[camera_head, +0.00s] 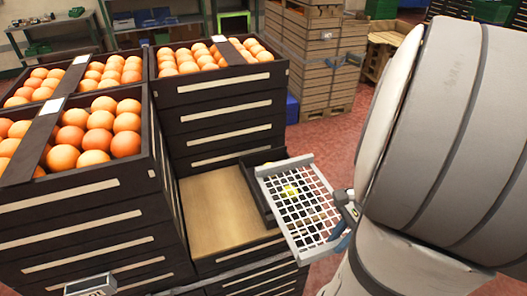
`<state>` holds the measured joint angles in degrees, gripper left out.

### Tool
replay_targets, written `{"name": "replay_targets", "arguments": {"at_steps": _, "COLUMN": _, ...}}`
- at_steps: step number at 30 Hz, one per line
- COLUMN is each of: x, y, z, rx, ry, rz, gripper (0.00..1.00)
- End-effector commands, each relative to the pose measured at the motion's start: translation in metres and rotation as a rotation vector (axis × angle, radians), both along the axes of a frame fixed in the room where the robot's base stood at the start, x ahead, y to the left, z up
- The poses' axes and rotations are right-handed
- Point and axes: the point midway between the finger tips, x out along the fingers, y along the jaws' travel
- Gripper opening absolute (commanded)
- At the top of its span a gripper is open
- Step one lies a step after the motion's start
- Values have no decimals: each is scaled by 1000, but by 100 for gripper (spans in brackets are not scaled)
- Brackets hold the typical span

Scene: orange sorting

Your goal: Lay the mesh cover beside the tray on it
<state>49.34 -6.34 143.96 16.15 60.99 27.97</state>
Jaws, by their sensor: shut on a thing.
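The mesh cover (299,206) is a light grey frame with a white grid. My gripper (346,206) is shut on its right edge and holds it tilted in the air. The tray (257,187) is dark and sits on a light wooden surface, partly hidden behind the cover's left side. A yellow-green round thing (291,190) shows through the grid, and a bit of yellow shows at the tray's back. Whether the cover touches the tray cannot be told from this view.
Dark stacked crates of oranges (98,130) stand at the left, with another stack (220,85) behind. A bare wooden surface (215,212) lies left of the tray. Wooden crates (310,55) stand farther back on the red floor. My arm fills the right side.

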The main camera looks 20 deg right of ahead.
Motion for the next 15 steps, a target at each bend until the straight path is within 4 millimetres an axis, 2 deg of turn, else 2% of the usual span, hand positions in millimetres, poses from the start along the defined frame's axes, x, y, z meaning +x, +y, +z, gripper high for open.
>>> {"name": "replay_targets", "arguments": {"at_steps": 15, "x": 134, "y": 6, "z": 2, "rx": 2, "ry": 1, "rz": 4, "gripper": 0}}
